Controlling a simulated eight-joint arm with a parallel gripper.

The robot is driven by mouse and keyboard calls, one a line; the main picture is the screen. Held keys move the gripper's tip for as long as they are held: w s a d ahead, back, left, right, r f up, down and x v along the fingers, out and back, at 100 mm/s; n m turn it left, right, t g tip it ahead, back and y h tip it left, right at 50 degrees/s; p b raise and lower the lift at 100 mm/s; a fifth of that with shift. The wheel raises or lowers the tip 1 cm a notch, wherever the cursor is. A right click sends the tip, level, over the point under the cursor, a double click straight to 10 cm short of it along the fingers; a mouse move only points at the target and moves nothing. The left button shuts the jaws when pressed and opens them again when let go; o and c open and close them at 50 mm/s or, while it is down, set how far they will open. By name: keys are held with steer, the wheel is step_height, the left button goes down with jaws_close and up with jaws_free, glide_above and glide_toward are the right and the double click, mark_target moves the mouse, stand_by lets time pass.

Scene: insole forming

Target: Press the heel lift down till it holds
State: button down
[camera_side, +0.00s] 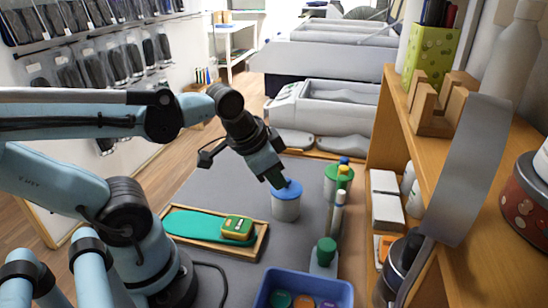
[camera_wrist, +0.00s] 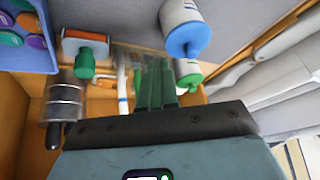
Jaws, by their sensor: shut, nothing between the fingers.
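A teal-green insole (camera_side: 190,224) lies in a shallow wooden tray (camera_side: 262,240) on the grey work surface. A small yellow and green block (camera_side: 237,227) sits on its right end; I cannot tell whether this is the heel lift or something resting over it. My gripper (camera_side: 277,182) is to the right of the tray and above it, near a white jar with a blue lid (camera_side: 286,203). In the wrist view my gripper (camera_wrist: 158,72) shows its green fingers together and empty, with the jar (camera_wrist: 184,28) to their right. The insole and block are outside the wrist view.
A blue bin (camera_side: 304,290) with coloured discs is at the front. A wooden shelf (camera_side: 430,150) bounds the right side. Grey surface lies clear behind the tray.

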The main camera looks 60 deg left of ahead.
mark_target(237, 224)
steer(key=s+a+m+g, duration=0.3)
steer(key=s+m+g, duration=0.2)
steer(key=s+m, duration=0.25)
steer(key=shift+n, duration=0.25)
steer(key=shift+s+d+f, duration=0.1)
steer(key=shift+f, duration=3.35)
steer(key=shift+f, duration=0.85)
steer(key=shift+r, duration=0.15)
steer(key=shift+r, duration=0.65)
step_height(237, 224, up, 8)
steer(key=shift+f, duration=0.15)
stand_by(0.4)
